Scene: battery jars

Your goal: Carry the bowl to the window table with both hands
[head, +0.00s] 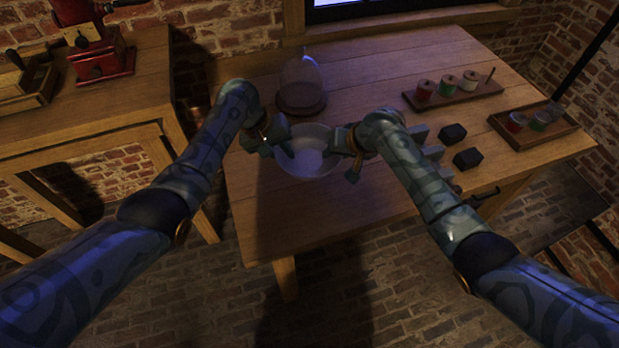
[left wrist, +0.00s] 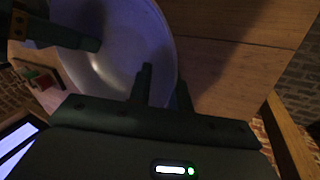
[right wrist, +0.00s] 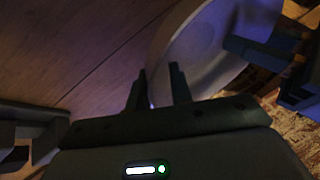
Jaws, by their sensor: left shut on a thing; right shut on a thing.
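The bowl (head: 308,158) is pale and round, held between my two grippers over the window table (head: 400,90). I cannot tell whether its base touches the wood. My left gripper (head: 287,146) is shut on the bowl's left rim. My right gripper (head: 345,150) is shut on its right rim. The bowl (left wrist: 125,50) fills the upper part of the left wrist view, with the left fingers (left wrist: 160,95) at its rim. In the right wrist view the bowl (right wrist: 205,50) shows at the upper right, with the right fingers (right wrist: 158,92) at its edge.
A glass dome on a round base (head: 302,92) stands just behind the bowl. Dark blocks (head: 467,158) lie right of my right gripper. Two trays with small jars (head: 455,98) (head: 532,128) are further right. A side table (head: 110,100) with a red grinder (head: 100,55) stands left.

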